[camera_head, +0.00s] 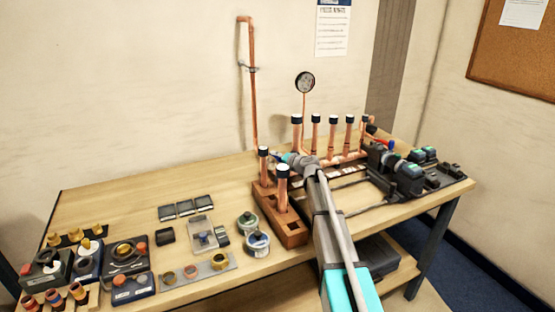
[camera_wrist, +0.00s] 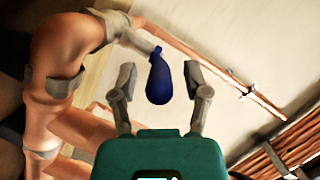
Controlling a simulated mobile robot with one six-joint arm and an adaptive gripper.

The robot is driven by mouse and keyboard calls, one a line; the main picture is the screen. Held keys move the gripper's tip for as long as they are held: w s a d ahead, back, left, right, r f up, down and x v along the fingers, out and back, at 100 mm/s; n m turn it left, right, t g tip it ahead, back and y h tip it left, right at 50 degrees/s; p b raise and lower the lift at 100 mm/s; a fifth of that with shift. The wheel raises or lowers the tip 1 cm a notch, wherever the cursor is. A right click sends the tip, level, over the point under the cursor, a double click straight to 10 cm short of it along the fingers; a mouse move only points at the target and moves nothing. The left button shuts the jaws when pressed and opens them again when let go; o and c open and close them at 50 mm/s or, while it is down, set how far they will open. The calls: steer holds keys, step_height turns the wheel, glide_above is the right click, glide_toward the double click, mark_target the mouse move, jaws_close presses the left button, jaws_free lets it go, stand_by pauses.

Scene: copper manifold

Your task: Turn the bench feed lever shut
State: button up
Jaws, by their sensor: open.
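A blue lever handle (camera_wrist: 158,82) hangs from a metal stem on copper pipework in the wrist view. My gripper (camera_wrist: 159,70) is open, with one finger on each side of the handle. A gap shows between the handle and each finger, so it is not gripped. In the head view a small blue part (camera_head: 275,156) shows at the left of my gripper (camera_head: 292,159), near the back of the bench beside the vertical copper pipe. The lever's valve body is mostly hidden there by my gripper and arm.
Copper pipework (camera_wrist: 70,60) fills the left of the wrist view, close to my left finger. A wooden block (camera_head: 283,230) with capped copper stubs stands left of my arm. A round gauge (camera_head: 305,82) rises behind. Boxes, tins and fittings cover the front left of the bench (camera_head: 120,197).

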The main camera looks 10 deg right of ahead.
jaws_close()
stand_by(0.3)
